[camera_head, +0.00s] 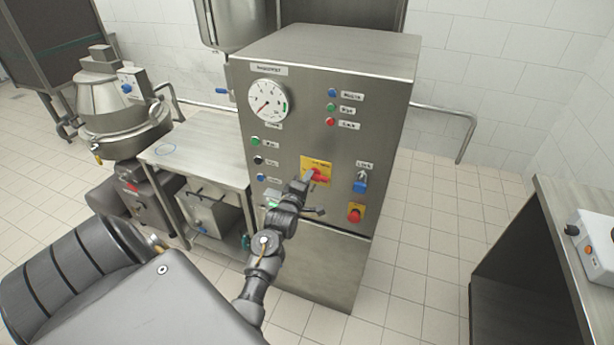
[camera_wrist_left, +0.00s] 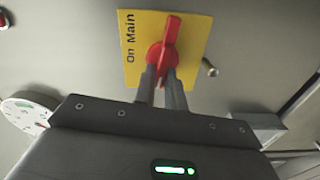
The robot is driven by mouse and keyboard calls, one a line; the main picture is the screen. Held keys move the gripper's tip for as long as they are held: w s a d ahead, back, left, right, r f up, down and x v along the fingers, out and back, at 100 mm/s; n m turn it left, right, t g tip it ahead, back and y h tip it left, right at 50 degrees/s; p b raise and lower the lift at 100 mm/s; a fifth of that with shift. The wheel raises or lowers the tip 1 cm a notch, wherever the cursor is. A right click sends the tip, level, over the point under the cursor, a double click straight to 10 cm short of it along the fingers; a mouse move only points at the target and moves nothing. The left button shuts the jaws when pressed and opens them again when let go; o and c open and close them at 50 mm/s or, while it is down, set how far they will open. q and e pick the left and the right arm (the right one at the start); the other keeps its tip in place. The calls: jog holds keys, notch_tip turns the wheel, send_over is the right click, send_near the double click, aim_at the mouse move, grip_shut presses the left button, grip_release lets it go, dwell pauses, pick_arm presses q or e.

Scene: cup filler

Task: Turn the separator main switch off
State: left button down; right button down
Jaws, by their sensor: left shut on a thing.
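The main switch is a red rotary handle (camera_head: 319,175) on a yellow plate (camera_head: 316,166) on the front of the steel control cabinet (camera_head: 330,90). In the left wrist view the red handle (camera_wrist_left: 165,45) stands on the yellow plate (camera_wrist_left: 190,28), which reads "On" and "Main". My left gripper (camera_wrist_left: 163,85) is shut on the red handle, one finger on each side of its lower part. In the head view the left gripper (camera_head: 307,180) reaches the plate from below and hides part of it. My right gripper is not in view.
A blue lock switch (camera_head: 360,186) and a red button on a yellow plate (camera_head: 355,213) sit right of the main switch. Several small buttons and a round gauge (camera_head: 268,105) are on the panel.

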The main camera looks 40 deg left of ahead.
pick_arm(q)
jog(key=shift+n, duration=0.9)
jog(key=shift+f+p, duration=0.1)
jog(key=shift+p, duration=0.2)
jog(key=c, duration=1.5)
grip_release()
jog(key=shift+o, duration=0.2)
jog(key=b+v, duration=0.2)
jog(key=v, duration=0.9)
jog(key=shift+b, duration=0.4)
